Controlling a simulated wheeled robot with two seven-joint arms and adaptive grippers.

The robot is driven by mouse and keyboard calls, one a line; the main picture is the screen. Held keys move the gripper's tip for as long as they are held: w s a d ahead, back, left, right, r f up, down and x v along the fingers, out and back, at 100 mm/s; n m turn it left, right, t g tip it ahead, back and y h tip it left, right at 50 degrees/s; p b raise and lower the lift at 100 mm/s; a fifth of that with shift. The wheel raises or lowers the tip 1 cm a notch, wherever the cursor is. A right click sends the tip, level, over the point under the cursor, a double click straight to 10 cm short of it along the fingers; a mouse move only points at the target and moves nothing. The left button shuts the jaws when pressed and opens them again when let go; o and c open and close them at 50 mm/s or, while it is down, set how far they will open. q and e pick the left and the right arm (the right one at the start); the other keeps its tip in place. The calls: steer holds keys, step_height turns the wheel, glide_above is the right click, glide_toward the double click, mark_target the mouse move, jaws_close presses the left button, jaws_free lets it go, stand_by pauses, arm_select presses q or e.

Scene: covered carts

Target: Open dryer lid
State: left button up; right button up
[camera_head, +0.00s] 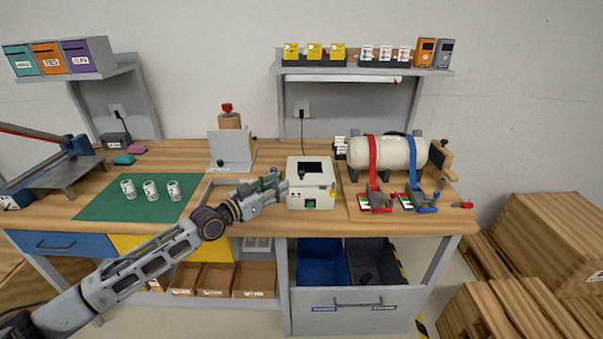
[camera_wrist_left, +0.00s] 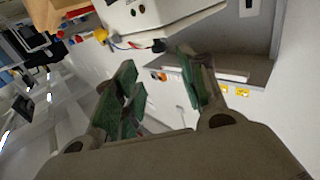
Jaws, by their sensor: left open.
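The dryer appears to be the cream box (camera_head: 310,198) at the middle of the bench, with a dark window and small black knob on top and a green button on its front. Its top looks closed. My left gripper (camera_head: 277,186) is at the box's left side, its green-padded fingers open and empty. In the left wrist view the open fingers (camera_wrist_left: 160,80) point toward a white box (camera_wrist_left: 165,14) with a dark knob at its edge; I see a gap between them and the knob. Whether the fingertips touch the box cannot be told in the head view. My right gripper is not in view.
A green mat (camera_head: 130,198) with three white cans lies left. A cream tank (camera_head: 388,158) with red and blue straps stands close on the right. A grey upright panel (camera_head: 230,148) stands behind my gripper. Wooden crates (camera_head: 560,235) sit on the floor at right.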

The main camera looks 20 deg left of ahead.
mark_target(299, 173)
arm_select(q)
steer(key=shift+x, duration=2.9)
steer(key=shift+w+d, duration=0.3)
steer(key=shift+w, duration=0.25)
steer(key=shift+x, duration=1)
steer(key=shift+w+d+p, duration=0.25)
steer(key=shift+w+p, duration=0.05)
steer(key=shift+w, duration=0.2)
steer(key=shift+w+d, duration=0.25)
steer(key=shift+w, duration=0.15)
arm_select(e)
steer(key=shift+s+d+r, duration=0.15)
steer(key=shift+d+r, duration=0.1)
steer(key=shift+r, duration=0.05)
